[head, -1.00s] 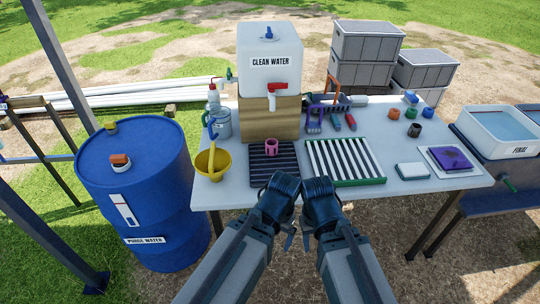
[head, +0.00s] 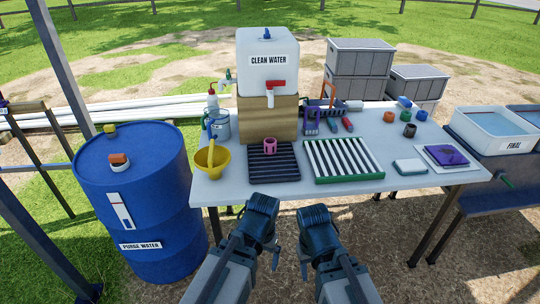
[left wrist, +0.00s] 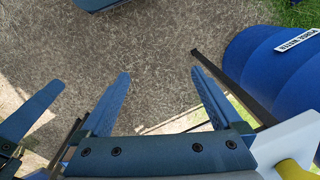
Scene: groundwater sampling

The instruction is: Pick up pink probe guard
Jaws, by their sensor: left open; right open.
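The pink probe guard (head: 270,146) is a small pink ring-like piece. It stands at the back edge of the dark slatted rack (head: 274,168), in front of the wooden block. My left gripper (head: 276,262) is in front of the table and below its front edge, well short of the guard. In the left wrist view its two fingers (left wrist: 160,98) are spread with only ground between them. My right gripper (head: 304,264) is beside it to the right, also off the table, open and apart from everything. The guard is not visible in the left wrist view.
The clean water tank (head: 268,72) stands on a wooden block (head: 270,120) behind the guard. A yellow funnel (head: 205,166) lies left of the dark rack, and a green-edged rack (head: 343,160) lies right. The blue purge water drum (head: 140,195) stands left of the table.

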